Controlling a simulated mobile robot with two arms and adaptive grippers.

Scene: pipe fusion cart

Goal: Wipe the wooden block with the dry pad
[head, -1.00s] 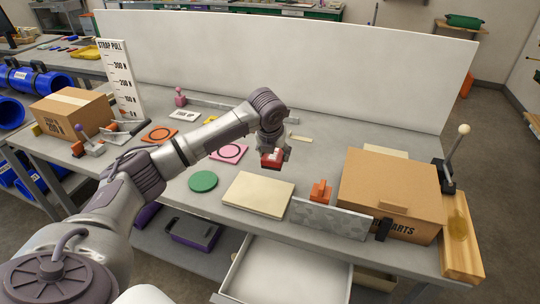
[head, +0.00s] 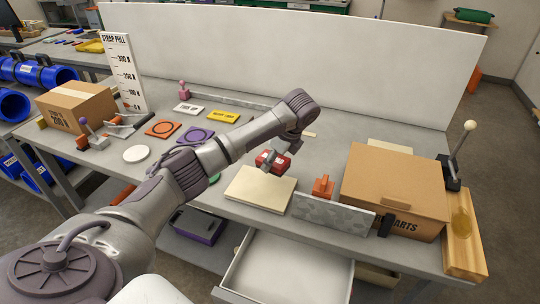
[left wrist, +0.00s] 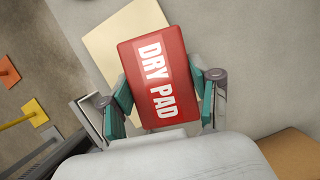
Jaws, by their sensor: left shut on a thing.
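The dry pad (head: 270,164) is a red block with white lettering reading DRY PAD. It also shows large in the left wrist view (left wrist: 155,82). My left gripper (head: 272,158) is shut on it, with a teal-padded finger at each side. It holds the pad over or near the back edge of a cream slab (head: 258,193); the height is hard to tell. The wooden block (head: 463,262) lies at the bench's right end, beyond the cardboard box, with a glossy amber patch (head: 461,226) on top. My right gripper is not in view.
A cardboard box (head: 396,180), a grey speckled plate (head: 330,215) and an orange piece (head: 323,186) stand between the pad and the wooden block. A lever with a white knob (head: 469,126) rises behind the block. An open drawer (head: 285,270) juts out in front.

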